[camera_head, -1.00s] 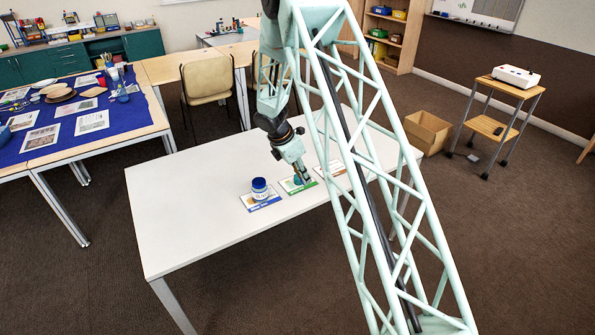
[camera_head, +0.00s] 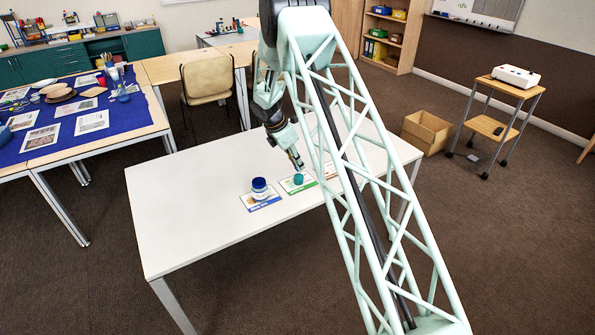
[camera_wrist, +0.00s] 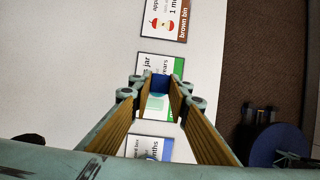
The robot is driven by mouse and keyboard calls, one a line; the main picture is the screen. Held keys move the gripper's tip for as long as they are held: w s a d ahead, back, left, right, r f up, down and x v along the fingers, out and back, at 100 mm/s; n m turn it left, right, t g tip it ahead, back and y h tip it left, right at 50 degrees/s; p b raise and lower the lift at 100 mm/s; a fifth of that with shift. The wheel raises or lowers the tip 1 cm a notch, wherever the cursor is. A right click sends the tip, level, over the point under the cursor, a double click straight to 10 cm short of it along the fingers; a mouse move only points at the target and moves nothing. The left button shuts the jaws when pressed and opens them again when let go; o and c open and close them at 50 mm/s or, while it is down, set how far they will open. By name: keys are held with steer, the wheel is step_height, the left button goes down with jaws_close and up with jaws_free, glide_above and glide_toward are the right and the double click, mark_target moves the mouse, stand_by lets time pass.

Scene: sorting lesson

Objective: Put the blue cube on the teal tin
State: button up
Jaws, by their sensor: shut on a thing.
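The teal tin (camera_head: 298,179) stands on the green-edged card on the white table. It also shows in the wrist view (camera_wrist: 156,103), partly hidden behind the cube and jaws. My gripper (camera_head: 299,167) is above and just behind the tin in the head view. In the wrist view my gripper (camera_wrist: 160,88) is shut on the blue cube (camera_wrist: 160,81), held between the fingertips. The cube looks apart from the tin, but the height between them is hard to judge. The cube cannot be made out in the head view.
A blue jar (camera_head: 259,187) stands on a blue-edged card (camera_head: 265,204) left of the tin. A brown-edged card (camera_wrist: 164,18) with apple pictures lies beyond the green-edged card (camera_wrist: 177,66). The left part of the white table (camera_head: 190,215) is bare.

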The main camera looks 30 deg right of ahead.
mark_target(297, 170)
steer(key=shift+f, duration=0.15)
steer(key=shift+f, duration=1.6)
steer(key=shift+f+b, duration=0.1)
steer(key=shift+b, duration=0.2)
steer(key=o, duration=0.7)
steer(key=p+v, duration=0.1)
steer(key=v, duration=1.1)
